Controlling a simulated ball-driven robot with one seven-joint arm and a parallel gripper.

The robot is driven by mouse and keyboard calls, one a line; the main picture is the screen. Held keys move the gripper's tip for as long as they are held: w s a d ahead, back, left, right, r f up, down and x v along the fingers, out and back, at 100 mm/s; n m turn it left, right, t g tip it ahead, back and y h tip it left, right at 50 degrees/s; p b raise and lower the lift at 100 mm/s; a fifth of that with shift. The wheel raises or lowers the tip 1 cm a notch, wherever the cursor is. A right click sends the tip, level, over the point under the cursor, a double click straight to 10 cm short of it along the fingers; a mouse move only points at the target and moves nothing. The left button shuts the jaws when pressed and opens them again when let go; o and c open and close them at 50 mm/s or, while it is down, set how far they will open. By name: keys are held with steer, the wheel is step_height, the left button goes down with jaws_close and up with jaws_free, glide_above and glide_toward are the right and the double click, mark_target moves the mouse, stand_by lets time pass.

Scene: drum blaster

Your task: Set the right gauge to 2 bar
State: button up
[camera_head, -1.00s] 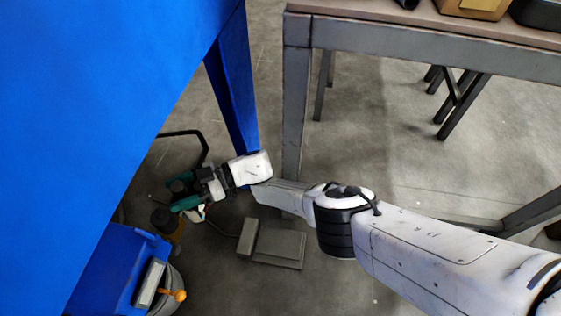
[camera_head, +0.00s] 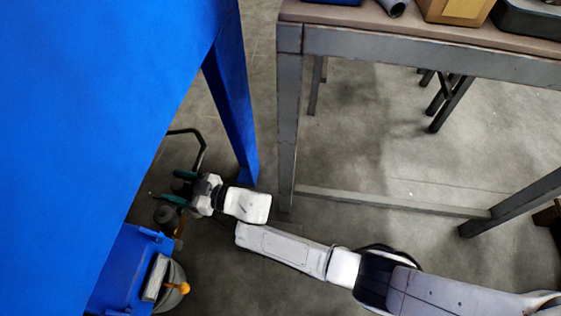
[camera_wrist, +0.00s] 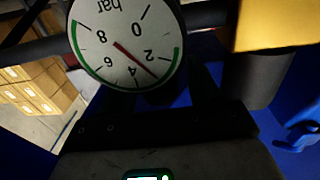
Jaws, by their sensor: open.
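A round white gauge (camera_wrist: 122,40) marked "bar" shows upside down at the top of the wrist view, its upper edge cut off. Its red needle (camera_wrist: 135,60) points between the 2 and the 4. Green arcs lie on both sides of the dial. I cannot tell from this view whether it is the right gauge, and no gauge face shows in the head view. My gripper (camera_head: 178,188) is open, with green-tipped fingers, low beside the blue cabinet. In the wrist view its dark fingers are hard to make out just below the dial.
The big blue cabinet (camera_head: 90,110) fills the left, its leg (camera_head: 232,110) close to my gripper. A blue box (camera_head: 125,265) with an orange lever (camera_head: 178,288) stands below. A workbench (camera_head: 430,52) is at upper right. A yellow part (camera_wrist: 278,25) is beside the gauge.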

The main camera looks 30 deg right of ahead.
steer(key=shift+a+f+m+t+h+b, duration=0.2)
steer(key=shift+m+t+h+b, duration=0.35)
steer(key=shift+t+b, duration=0.2)
steer(key=shift+w+d+r+m+t+h, duration=0.1)
steer(key=shift+w+r+m+t+h, duration=0.05)
steer(key=shift+r+m+t+h, duration=0.55)
steer(key=m+t+h+p, duration=0.1)
steer(key=h+p, duration=0.1)
steer(key=p, duration=0.1)
steer(key=shift+f+p, duration=0.1)
steer(key=shift+p, duration=0.25)
steer(key=shift+m+h+p, duration=0.35)
steer(key=shift+p, duration=0.5)
steer(key=shift+f+t+h+p, duration=0.15)
steer(key=shift+t+h+p, duration=0.1)
steer(key=shift+h+p, duration=0.1)
steer(key=p+v, duration=0.2)
steer(key=v, duration=0.8)
steer(key=s+d+r+m+g+h+p, duration=0.1)
steer(key=s+d+r+g+p, duration=0.3)
steer(key=d+r+p, duration=0.4)
steer(key=s+d+r+m+g+h+p, duration=0.1)
steer(key=s+d+r+g+h+p, duration=0.2)
steer(key=s+d+r+g+p, duration=0.2)
steer(key=shift+d+r+p, duration=1.65)
steer(key=shift+r+p, duration=1.95)
steer(key=shift+p, duration=0.95)
